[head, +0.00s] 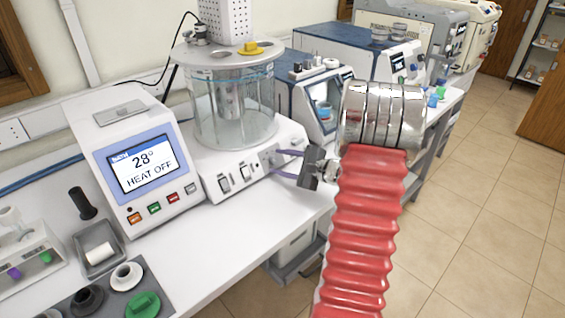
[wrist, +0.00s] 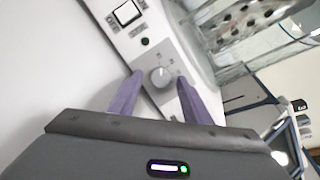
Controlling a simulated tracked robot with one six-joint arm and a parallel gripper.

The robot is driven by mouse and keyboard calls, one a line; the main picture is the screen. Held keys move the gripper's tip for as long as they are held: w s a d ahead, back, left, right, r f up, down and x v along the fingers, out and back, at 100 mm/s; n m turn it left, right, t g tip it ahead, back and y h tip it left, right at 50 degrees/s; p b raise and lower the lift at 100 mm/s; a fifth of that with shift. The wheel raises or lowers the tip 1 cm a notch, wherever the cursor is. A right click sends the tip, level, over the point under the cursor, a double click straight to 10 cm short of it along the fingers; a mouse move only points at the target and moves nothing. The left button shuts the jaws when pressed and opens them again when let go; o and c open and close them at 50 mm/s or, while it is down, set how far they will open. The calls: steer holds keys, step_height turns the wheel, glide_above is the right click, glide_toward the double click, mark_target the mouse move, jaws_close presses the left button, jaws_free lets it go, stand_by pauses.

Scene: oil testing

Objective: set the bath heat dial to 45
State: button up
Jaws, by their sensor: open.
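The heat dial (wrist: 160,76) is a small round grey knob on a grey plate on the front of the bath base (head: 205,160). In the wrist view it lies between the two purple fingertips of my gripper (wrist: 159,79). The fingers are open, one on each side of the knob, with gaps showing. In the head view my gripper (head: 277,162) reaches the right part of the base front, and the knob is small there. The bath display (head: 143,167) reads 28° and HEAT OFF. The numbers around the dial are too small to read.
A glass bath vessel (head: 232,110) stands on the base, with rocker switches (head: 224,183) on its front. Blue-and-white instruments (head: 352,52) stand behind on the bench. Black, white and green fittings (head: 127,276) lie at the front left. Tiled floor is clear at the right.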

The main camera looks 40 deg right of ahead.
steer(key=shift+c, duration=0.4)
steer(key=c, duration=0.9)
steer(key=shift+d, duration=0.15)
steer(key=shift+c, duration=0.3)
